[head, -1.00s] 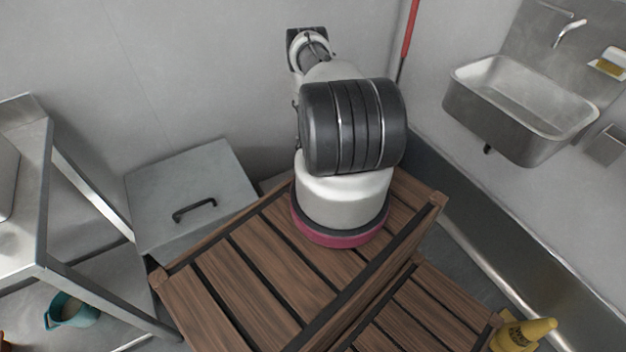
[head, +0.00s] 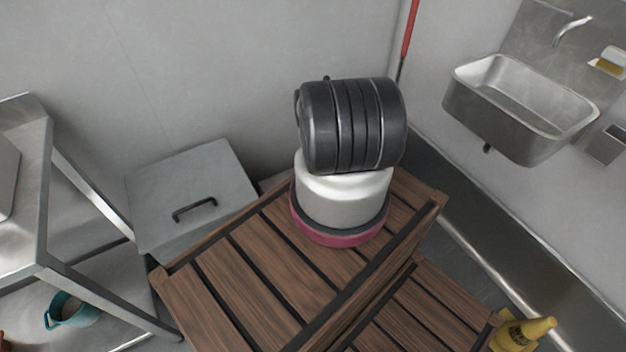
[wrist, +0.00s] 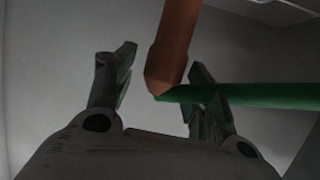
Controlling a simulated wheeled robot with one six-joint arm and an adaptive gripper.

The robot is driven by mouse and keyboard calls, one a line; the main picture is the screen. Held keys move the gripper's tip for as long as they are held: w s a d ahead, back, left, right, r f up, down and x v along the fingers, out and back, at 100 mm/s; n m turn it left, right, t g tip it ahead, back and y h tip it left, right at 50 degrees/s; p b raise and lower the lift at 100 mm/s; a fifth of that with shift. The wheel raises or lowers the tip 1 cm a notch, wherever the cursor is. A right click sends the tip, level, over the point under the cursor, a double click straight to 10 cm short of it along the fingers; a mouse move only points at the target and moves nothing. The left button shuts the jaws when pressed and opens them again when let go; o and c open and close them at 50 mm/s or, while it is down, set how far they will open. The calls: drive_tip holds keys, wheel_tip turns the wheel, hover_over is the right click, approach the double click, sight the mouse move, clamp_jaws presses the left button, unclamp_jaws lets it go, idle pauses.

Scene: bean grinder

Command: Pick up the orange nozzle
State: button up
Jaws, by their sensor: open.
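In the wrist view, the orange nozzle (wrist: 176,40) shows as a brown-orange bar. It comes down from the top edge and ends in a blunt tip between the two fingers of my gripper (wrist: 163,66). The fingers stand apart, with a gap to the left of the nozzle and a narrower one to its right. A green bar or hose (wrist: 270,97) runs from the nozzle's lower end to the right, by the right finger. Contact cannot be told.
A steel sink (head: 520,105) hangs on the right wall. A red pole (head: 409,30) leans at the back wall. A steel table (head: 25,240) is at far left, with a teal jug (head: 70,310) low down. A yellow object (head: 525,332) is lower right.

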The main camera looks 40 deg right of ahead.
drive_tip(key=shift+w, duration=0.1)
clamp_jaws()
idle(0.3)
